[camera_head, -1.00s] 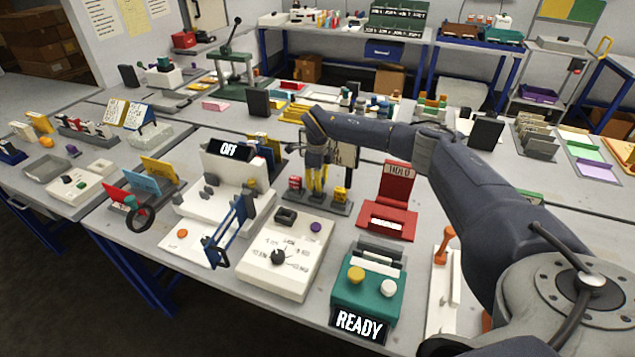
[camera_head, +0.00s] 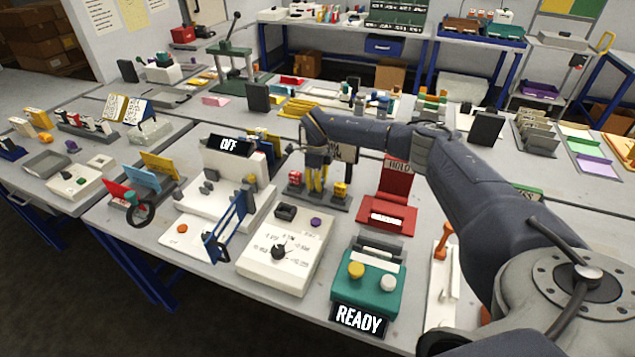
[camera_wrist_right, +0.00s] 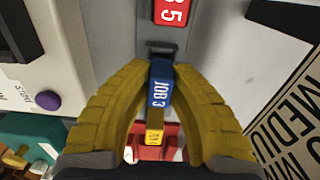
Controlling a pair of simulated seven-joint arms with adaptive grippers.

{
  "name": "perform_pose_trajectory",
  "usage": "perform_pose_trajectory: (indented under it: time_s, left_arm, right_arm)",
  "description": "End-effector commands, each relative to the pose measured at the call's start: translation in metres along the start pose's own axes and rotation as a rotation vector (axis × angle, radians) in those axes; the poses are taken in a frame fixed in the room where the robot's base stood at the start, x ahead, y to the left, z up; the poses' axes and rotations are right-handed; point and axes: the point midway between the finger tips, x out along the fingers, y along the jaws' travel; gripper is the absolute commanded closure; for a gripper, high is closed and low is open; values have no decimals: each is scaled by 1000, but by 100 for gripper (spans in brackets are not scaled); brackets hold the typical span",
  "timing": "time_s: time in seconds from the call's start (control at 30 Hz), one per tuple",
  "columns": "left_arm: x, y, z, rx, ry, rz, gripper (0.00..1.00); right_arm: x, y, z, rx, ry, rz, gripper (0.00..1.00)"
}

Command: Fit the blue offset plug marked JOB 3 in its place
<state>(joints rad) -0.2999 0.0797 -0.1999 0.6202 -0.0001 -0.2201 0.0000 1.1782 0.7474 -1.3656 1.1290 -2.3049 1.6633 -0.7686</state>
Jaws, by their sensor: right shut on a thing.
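The blue plug marked JOB 3 (camera_wrist_right: 160,86) is between the two yellow fingers of my right gripper (camera_wrist_right: 160,78), which is shut on it. In the head view, my right gripper (camera_head: 317,180) points down at the grey rack (camera_head: 318,198), between a red plug (camera_head: 295,177) and a yellow plug (camera_head: 341,189). The blue plug is hidden there by the fingers. In the wrist view the red plug (camera_wrist_right: 172,12) and the yellow plug (camera_wrist_right: 154,131) lie in line with it. I cannot tell whether the blue plug touches the rack. My left gripper is not in view.
A white machine with an OFF display (camera_head: 229,144) and a blue frame (camera_head: 228,228) stands left. A white box with a dial (camera_head: 285,258), a green READY unit (camera_head: 368,283) and a red HOLD stand (camera_head: 388,213) surround the rack. The bench is crowded.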

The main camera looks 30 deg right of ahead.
Motion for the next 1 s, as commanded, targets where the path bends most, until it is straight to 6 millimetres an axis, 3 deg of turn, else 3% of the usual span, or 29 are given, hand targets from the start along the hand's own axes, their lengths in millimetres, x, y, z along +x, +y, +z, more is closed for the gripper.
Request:
perform_pose_trajectory:
  time_s: [0.33, 0.37, 0.57, 0.83, 1.0]
  left_arm:
    - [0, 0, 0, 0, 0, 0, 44]
    - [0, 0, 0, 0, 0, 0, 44]
    - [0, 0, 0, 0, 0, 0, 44]
    - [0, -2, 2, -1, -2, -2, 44]
    - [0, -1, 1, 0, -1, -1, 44]
  right_arm:
    - [2, 0, 0, 0, 1, 0, 100]
    - [2, 0, 0, 0, 1, 0, 78]
    - [2, 0, 0, 0, 1, 0, 55]
    - [0, 0, 0, 0, 0, 0, 55]
    - [-15, -1, 0, 0, -1, -2, 55]
